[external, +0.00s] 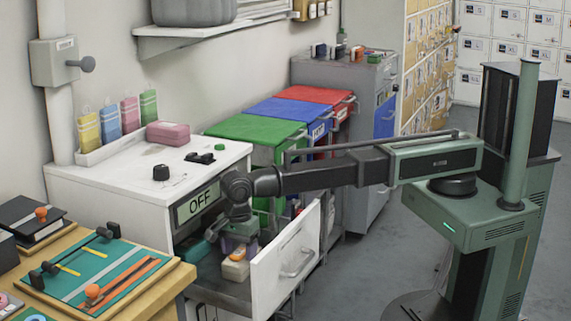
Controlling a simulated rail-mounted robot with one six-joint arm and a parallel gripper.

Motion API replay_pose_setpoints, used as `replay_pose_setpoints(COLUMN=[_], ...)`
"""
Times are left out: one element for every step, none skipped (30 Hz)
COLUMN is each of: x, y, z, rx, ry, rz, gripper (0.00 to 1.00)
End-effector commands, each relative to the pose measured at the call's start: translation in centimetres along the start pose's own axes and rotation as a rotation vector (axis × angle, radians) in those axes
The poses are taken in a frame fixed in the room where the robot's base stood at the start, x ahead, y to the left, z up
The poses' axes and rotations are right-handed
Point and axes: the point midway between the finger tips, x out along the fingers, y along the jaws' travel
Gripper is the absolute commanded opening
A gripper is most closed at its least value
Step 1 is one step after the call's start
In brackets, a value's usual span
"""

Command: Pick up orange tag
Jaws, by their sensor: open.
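I cannot make out an orange tag for certain. A small cream item with an orange patch on top (236,268) lies in the open drawer (285,262) of the white cabinet. My gripper (239,240) reaches down into this drawer, just above and behind that item. The jaws are open; the fingertips are small and partly hidden among the drawer's contents, so I cannot tell whether they touch anything. A teal item (197,251) lies in the drawer to the left of my gripper.
The drawer front stands to the right of my gripper. On the cabinet top are a pink box (167,133) and several coloured upright packets (130,115). A wooden bench (165,287) with a teal board is at front left.

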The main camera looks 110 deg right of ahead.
Motion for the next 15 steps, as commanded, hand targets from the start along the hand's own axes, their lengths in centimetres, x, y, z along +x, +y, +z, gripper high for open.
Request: replay_pose_setpoints(x=[0.08,-0.06,-0.13,-0.15,-0.16,-0.16,-0.16,-0.17,-0.17,-0.17,-0.17,-0.17,-0.17,-0.16,-0.16], y=[0.00,0.00,0.00,0.00,0.00,0.00,0.00,0.00,0.00,0.00,0.00,0.00,0.00,0.00,0.00], z=[0.00,0.00,0.00,0.01,0.01,0.00,0.00,0.00,0.00,0.00,0.00,0.01,0.01,0.01,0.01], rx=[0.000,0.000,0.000,0.000,0.000,0.000,0.000,0.000,0.000,0.000,0.000,0.000,0.000,0.000,0.000], ry=[0.000,0.000,0.000,0.000,0.000,0.000,0.000,0.000,0.000,0.000,0.000,0.000,0.000,0.000,0.000], rz=[0.000,0.000,0.000,0.000,0.000,0.000,0.000,0.000,0.000,0.000,0.000,0.000,0.000,0.000,0.000], gripper=[0.64,0.64,0.64,0.64,0.64,0.58,0.53,0.48,0.42,0.38,0.33,0.27,0.22,0.18,0.12])
